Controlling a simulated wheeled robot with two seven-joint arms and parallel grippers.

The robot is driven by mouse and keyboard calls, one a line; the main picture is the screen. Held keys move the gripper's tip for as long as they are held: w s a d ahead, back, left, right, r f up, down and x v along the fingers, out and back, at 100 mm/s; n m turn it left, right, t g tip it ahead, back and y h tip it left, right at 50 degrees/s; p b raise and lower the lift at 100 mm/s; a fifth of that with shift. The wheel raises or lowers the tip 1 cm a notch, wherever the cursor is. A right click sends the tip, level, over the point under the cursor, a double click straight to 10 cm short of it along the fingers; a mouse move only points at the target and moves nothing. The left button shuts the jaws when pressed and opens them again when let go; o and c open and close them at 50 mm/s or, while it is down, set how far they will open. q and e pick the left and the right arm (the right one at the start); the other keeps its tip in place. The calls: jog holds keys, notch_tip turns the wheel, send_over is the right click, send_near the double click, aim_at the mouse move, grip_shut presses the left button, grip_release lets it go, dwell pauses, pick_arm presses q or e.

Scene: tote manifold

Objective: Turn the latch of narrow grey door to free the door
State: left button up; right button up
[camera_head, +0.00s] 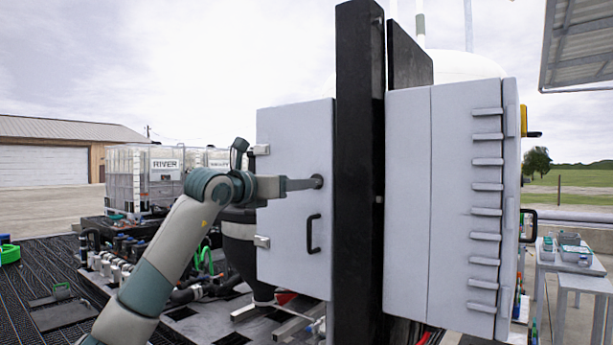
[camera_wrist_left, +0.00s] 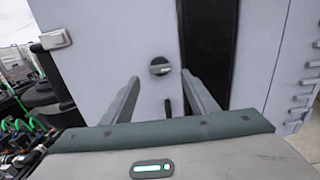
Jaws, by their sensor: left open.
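The narrow grey door (camera_head: 285,225) hangs left of a black post, with hinges on its left edge and a black handle (camera_head: 313,233) low on its right side. Its round latch (camera_head: 317,181) is near the right edge, at the tip of my left gripper (camera_head: 303,184) in the head view. In the left wrist view the latch (camera_wrist_left: 160,66) is a dark disc with a lighter bar across it, nearly level. My left gripper (camera_wrist_left: 159,92) is open, its two fingers pointing at the door on either side of the latch's line. Contact cannot be told. My right gripper is not in view.
A black post (camera_head: 360,170) stands right of the door, with a larger grey cabinet (camera_head: 450,200) beyond it. Pipes and valves (camera_head: 125,262) crowd the floor at the left. A small table (camera_head: 572,262) with trays stands at the far right.

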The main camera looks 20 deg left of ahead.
pick_arm(q)
jog(key=p+x, duration=0.2)
jog(key=x, duration=0.3)
jog(key=shift+w, duration=0.25)
jog(key=c, duration=1.1)
